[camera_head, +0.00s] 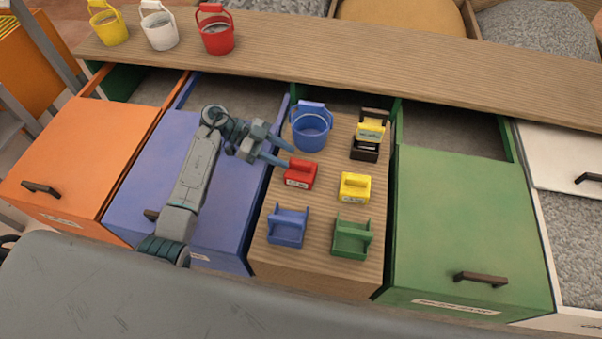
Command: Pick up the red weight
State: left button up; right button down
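The red weight (300,174) is a small block with a handle and a pale label. It sits on the wooden surface (325,270) between the blue and green drawers. My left gripper (288,154) comes in from the left, just above and left of the red weight. Its two fingers are spread apart with nothing seen between them. The lower finger's tip is close to the weight's top left; I cannot tell if it touches. My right gripper is not in view.
Near the red weight are a yellow weight (355,187), a blue bucket (311,127), a black scale with a yellow block (369,132), a blue holder (288,226) and a green holder (351,237). Yellow, white and red buckets (217,34) stand on the back shelf (420,62).

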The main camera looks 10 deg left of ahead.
aim_at(294, 161)
pick_arm(q)
jog(key=shift+w+d+f, duration=0.15)
jog(key=shift+d+f, duration=0.2)
jog(key=shift+d, duration=0.1)
jog(key=shift+d+f+b, duration=0.8)
jog(key=shift+f+b, duration=0.05)
jog(key=shift+b, duration=0.25)
jog(key=shift+b+x, duration=0.7)
jog(key=shift+x, duration=0.45)
jog(key=shift+d, duration=0.35)
jog(key=shift+c, duration=1.1)
jog(key=shift+r, duration=0.1)
grip_shut()
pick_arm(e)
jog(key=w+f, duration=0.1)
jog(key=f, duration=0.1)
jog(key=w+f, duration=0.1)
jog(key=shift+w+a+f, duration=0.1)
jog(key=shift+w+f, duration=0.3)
